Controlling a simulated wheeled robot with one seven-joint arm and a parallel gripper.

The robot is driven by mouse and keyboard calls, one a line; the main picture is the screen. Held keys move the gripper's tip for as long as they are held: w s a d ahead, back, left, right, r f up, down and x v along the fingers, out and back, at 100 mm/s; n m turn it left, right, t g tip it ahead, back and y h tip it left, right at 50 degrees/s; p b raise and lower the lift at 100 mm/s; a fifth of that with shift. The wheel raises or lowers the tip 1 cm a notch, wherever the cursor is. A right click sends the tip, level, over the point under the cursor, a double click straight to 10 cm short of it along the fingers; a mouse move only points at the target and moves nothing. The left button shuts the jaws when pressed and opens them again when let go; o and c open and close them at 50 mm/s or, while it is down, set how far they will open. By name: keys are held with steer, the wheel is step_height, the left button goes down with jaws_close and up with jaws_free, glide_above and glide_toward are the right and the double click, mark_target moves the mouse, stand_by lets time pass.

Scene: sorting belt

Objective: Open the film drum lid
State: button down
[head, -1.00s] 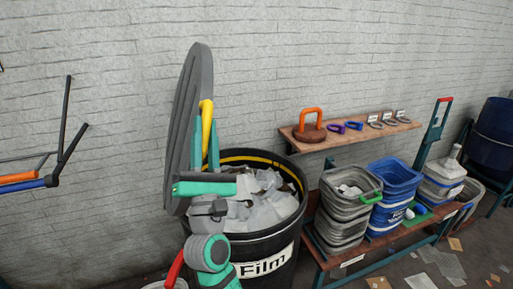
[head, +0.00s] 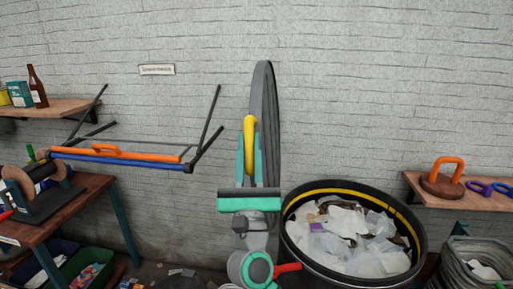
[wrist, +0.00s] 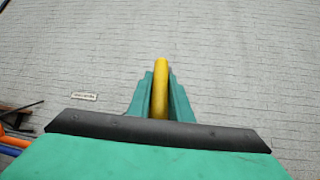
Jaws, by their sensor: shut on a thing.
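The film drum (head: 352,238) is a black drum with a yellow band inside its rim, open at the top and filled with crumpled white and clear film. The grey round lid (head: 266,110) stands upright, nearly edge-on, to the left of the drum mouth and clear of it. Its yellow handle (head: 249,135) faces left. My gripper (head: 249,160) is shut on the yellow handle. In the wrist view the handle (wrist: 160,90) stands between the two green fingers. Whether the lid touches the drum or the wall is hidden.
A rack with orange (head: 115,154) and blue bars and dark prongs stands at left. A wooden table (head: 50,215) with a reel and a shelf with a bottle (head: 37,87) are further left. A shelf with an orange-handled tool (head: 445,175) is at right. Bins sit low at both sides.

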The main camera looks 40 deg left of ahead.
steer(key=shift+w, duration=0.15)
steer(key=c, duration=1.6)
jaws_free()
steer(key=shift+f, duration=0.1)
steer(key=v, duration=1)
steer(key=shift+s+d+f, duration=0.15)
steer(key=shift+s+f, duration=0.05)
steer(key=shift+f, duration=0.05)
